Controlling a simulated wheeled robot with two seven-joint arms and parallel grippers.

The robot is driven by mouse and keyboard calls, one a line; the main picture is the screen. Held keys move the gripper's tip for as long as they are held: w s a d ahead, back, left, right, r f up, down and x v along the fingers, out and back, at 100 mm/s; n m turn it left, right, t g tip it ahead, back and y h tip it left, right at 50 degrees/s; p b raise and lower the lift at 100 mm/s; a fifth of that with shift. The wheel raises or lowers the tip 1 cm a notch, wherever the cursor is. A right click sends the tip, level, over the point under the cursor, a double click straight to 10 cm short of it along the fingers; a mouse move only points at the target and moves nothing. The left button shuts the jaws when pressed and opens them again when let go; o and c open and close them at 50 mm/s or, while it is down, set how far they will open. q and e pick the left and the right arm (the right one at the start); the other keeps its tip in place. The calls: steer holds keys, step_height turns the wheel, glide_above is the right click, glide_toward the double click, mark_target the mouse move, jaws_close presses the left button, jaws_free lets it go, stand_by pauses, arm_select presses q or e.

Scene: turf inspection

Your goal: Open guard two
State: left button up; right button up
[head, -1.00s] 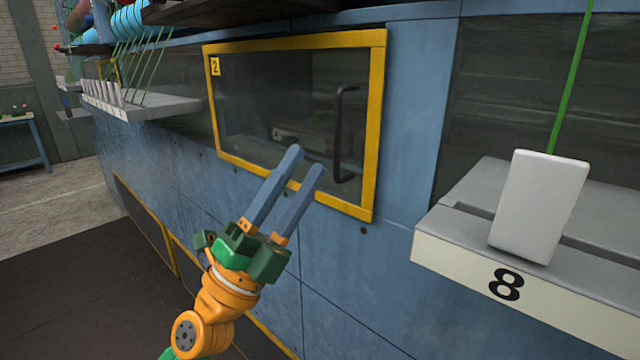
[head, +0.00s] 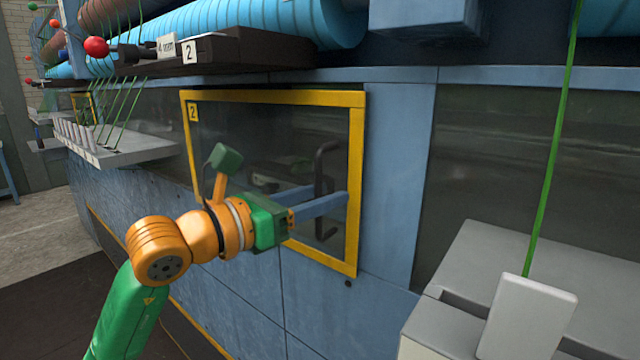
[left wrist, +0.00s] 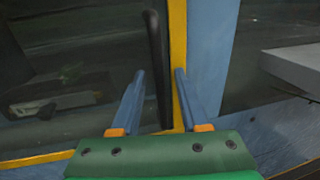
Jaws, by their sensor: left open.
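Guard two (head: 255,97) is a dark see-through panel in a yellow frame, with a "2" label at its upper left. It looks shut. Its black upright bar handle (head: 325,165) is near the right side of the panel. My left gripper (head: 332,198) is open at the handle, its two blue fingers pointing right across it in the head view. In the left wrist view the handle (left wrist: 155,60) runs down between the two open fingers (left wrist: 158,100). I cannot tell whether either finger touches it. My right gripper is not in view.
A grey ledge (head: 440,335) with a pale block (head: 528,320) and a green cord (head: 552,150) juts out at the right. A dark shelf (head: 225,55) labelled "2" overhangs the guard. Blue rollers (head: 290,20) lie above. Another ledge with small cones (head: 85,135) is at the left.

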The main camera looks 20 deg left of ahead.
arm_select(q)
steer(key=shift+s, duration=0.15)
steer(key=shift+c, duration=0.9)
steer(key=shift+a, duration=0.1)
jaws_close()
